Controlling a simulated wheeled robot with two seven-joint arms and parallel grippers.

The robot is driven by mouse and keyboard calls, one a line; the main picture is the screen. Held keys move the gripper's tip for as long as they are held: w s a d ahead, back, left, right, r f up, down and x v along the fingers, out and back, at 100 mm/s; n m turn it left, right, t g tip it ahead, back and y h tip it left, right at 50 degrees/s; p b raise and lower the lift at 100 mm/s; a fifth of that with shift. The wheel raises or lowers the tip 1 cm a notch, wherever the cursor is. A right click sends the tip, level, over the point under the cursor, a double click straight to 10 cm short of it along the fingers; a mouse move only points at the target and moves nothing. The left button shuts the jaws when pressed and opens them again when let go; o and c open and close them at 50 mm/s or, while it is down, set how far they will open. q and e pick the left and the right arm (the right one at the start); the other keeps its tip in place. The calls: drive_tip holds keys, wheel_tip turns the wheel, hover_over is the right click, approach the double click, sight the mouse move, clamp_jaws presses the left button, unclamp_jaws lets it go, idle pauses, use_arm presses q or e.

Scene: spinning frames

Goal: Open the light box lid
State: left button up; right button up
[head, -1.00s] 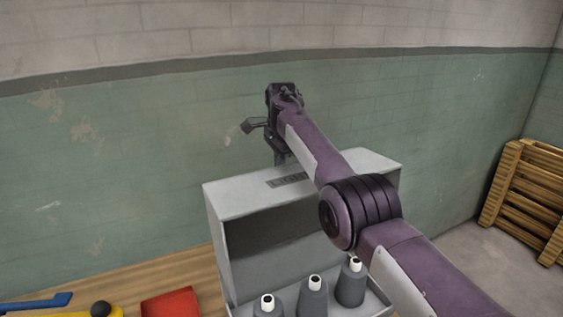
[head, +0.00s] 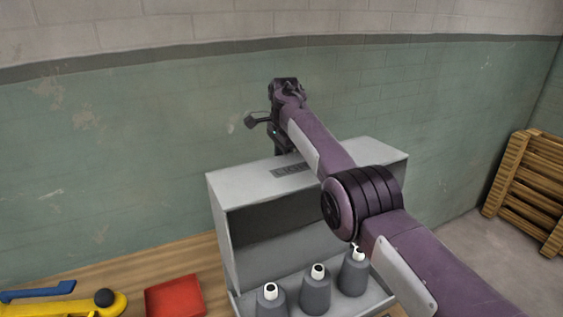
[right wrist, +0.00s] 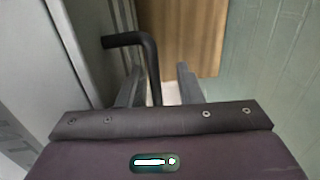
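The grey light box (head: 222,222) stands on the wooden table, with a label on its pale top panel (head: 345,158). Its front is open and shows a dark inside. Several grey bobbins with white tops (head: 313,291) stand at its front. My right arm reaches over the box, and my right gripper (head: 276,145) points down at its back edge, the fingertips partly hidden by the box. In the right wrist view my gripper (right wrist: 158,85) is open. A black bent bar (right wrist: 150,62) runs between its fingers, closer to the left one. My left gripper is not in view.
A red tray (head: 175,297) and a yellow and blue tool (head: 70,301) lie on the table (head: 165,262) left of the box. A green and white brick wall (head: 140,130) rises behind. Wooden pallets (head: 525,185) lean at the right.

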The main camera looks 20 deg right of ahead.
drive_tip(key=r, duration=0.7)
drive_tip(key=shift+s+r, duration=0.2)
drive_tip(key=shift+s, duration=0.15)
drive_tip(key=shift+r, duration=0.1)
drive_tip(key=shift+w, duration=0.1)
